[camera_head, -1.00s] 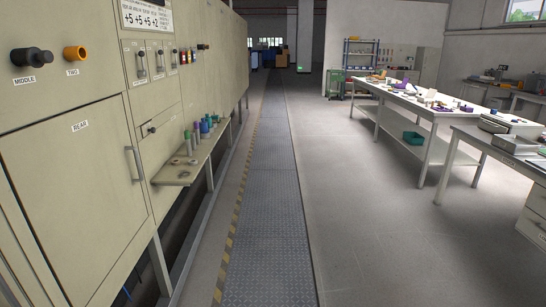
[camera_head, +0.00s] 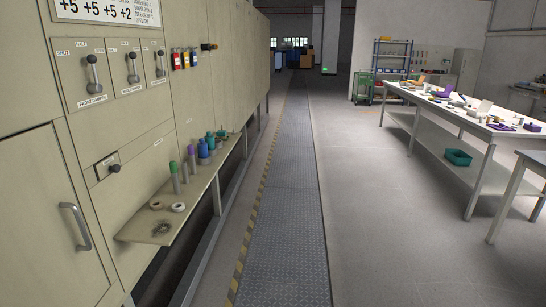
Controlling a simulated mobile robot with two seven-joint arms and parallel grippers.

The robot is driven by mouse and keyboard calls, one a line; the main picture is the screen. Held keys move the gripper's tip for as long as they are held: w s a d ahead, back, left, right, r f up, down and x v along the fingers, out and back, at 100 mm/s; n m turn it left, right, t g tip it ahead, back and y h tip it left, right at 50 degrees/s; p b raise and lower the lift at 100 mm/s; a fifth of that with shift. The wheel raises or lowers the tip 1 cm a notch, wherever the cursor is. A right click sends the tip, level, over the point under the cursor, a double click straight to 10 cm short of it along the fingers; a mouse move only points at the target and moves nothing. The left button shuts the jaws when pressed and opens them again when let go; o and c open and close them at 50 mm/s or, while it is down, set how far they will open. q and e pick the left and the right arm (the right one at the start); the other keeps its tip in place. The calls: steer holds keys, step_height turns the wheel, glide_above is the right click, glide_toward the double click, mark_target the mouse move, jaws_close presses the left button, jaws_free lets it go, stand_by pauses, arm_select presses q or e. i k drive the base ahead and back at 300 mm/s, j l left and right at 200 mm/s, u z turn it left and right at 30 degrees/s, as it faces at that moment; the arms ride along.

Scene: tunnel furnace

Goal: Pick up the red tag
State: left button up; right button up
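Several small coloured tags hang in a row on the furnace panel at the upper left. Another reddish tag (camera_head: 176,60) hangs at the row's left end. Neither of my grippers is in view.
A shelf (camera_head: 148,231) with bottles and rings juts from the furnace (camera_head: 30,190) at left. A metal-plate walkway (camera_head: 285,200) with a striped edge runs ahead, clear. A white table (camera_head: 455,119) with many items stands right.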

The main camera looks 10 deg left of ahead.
mark_target(176, 58)
steer(key=i+u, duration=0.25)
steer(key=i, duration=0.45)
steer(key=i+l+u, duration=0.3)
steer(key=i, duration=0.45)
steer(key=j, duration=0.1)
